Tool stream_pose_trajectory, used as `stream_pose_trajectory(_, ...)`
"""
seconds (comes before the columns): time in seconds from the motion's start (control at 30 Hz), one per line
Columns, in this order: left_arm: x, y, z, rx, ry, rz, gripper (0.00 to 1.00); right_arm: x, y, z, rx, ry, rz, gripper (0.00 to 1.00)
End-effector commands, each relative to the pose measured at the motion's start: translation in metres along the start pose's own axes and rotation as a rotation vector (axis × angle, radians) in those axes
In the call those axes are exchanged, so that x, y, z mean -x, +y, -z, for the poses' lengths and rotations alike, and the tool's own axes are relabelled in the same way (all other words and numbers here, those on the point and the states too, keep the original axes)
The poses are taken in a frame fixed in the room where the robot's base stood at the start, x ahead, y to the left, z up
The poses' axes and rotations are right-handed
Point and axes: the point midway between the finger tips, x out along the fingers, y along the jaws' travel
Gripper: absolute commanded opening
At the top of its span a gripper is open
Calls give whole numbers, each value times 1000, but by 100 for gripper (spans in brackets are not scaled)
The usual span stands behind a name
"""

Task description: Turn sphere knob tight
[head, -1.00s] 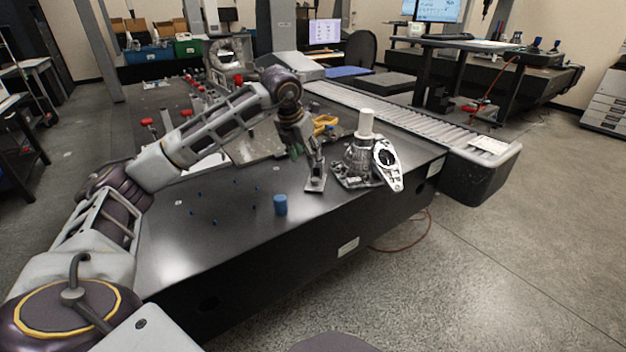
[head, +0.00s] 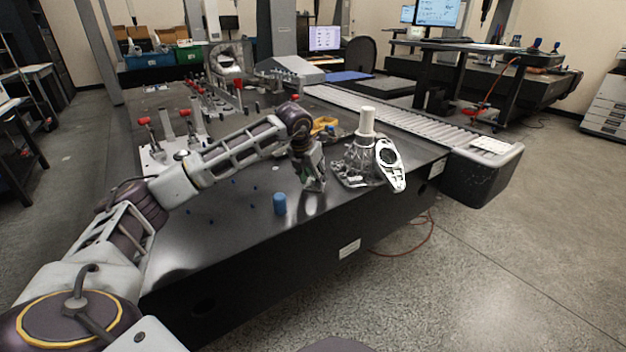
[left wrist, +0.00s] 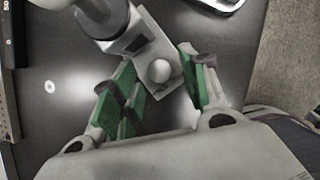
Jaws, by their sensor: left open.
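The sphere knob (left wrist: 159,72) is a small pale ball on a grey metal fixture plate (left wrist: 148,44) in the left wrist view. My left gripper (left wrist: 157,62) is open, with one green-padded finger on each side of the knob. I cannot tell whether either pad touches it. In the head view my left gripper (head: 314,184) points down at the table and hides the knob and most of its fixture. My right gripper is not in view.
A metal casting (head: 352,160) with a white cylinder (head: 367,122) and a pale oval part (head: 391,165) stand just right of my gripper. The black table (head: 235,235) is clear in front.

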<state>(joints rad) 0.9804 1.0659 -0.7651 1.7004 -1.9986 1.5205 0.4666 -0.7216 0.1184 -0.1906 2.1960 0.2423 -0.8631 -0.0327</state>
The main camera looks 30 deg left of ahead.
Motion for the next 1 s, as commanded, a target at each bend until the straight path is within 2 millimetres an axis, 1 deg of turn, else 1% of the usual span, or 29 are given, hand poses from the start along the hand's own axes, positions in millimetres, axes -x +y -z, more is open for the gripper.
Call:
stream_pose_trajectory(0.33, -2, 0, 0, 0, 0, 0, 44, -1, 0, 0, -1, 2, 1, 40)
stream_pose_trajectory(0.37, -2, 0, 0, 0, 0, 0, 42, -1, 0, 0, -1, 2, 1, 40)
stream_pose_trajectory(0.6, -2, 0, 0, 0, 0, 0, 11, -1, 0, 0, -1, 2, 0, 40)
stream_pose_trajectory(0.7, -2, 0, 0, 0, 0, 0, 0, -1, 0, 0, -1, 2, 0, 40)
stream_pose_trajectory(1.0, -2, 0, 0, -14, 0, 7, 0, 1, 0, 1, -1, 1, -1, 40)
